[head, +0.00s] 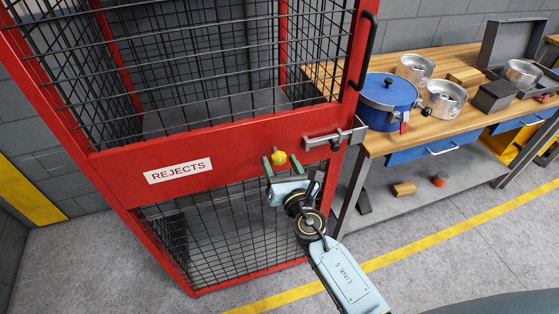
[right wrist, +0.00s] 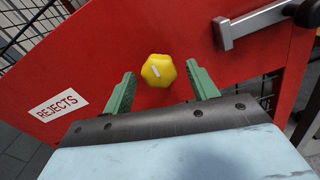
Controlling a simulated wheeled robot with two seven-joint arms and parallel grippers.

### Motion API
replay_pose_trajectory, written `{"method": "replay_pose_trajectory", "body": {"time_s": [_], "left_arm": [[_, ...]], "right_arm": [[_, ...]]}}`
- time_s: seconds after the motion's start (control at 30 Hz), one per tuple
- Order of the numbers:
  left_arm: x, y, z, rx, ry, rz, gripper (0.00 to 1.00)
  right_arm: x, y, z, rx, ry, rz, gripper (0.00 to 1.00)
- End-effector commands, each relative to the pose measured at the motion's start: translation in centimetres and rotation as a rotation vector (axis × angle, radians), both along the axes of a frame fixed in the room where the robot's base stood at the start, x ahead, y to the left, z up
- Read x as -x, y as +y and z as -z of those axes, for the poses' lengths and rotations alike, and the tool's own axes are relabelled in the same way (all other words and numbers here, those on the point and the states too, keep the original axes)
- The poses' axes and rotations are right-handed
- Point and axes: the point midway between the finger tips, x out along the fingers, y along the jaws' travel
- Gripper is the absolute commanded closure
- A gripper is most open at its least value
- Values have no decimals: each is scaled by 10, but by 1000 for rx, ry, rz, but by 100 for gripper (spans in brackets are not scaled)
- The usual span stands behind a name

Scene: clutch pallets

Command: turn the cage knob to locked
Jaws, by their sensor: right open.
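The cage knob (head: 279,158) is a yellow lobed knob on the red cross panel of the cage door (head: 230,150). In the right wrist view the knob (right wrist: 159,70) shows a short white line on its face, slanting from upper left to lower right. My right gripper (head: 273,163) is open in front of the panel, with its green fingers on either side of the knob. In the right wrist view my right gripper (right wrist: 160,82) has a gap between each finger and the knob; I see no contact. My left gripper is not in view.
A grey slide bolt (head: 328,139) sits right of the knob on the door, with a black handle (head: 368,50) above it. A REJECTS label (head: 178,171) is to the left. A wooden workbench (head: 440,110) with a blue pot (head: 390,100) and metal parts stands at the right.

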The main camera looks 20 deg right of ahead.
Motion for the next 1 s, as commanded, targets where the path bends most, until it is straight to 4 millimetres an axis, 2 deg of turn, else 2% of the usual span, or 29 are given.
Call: {"method": "replay_pose_trajectory", "body": {"time_s": [0.13,0.43,0.8,1.0], "left_arm": [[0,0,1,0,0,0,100],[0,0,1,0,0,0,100],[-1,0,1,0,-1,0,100],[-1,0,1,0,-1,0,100]], "right_arm": [[-10,1,0,0,1,-1,42],[-12,1,0,-1,1,-1,42],[-12,1,0,-1,1,-1,86],[-12,1,0,-16,1,-1,86]]}}
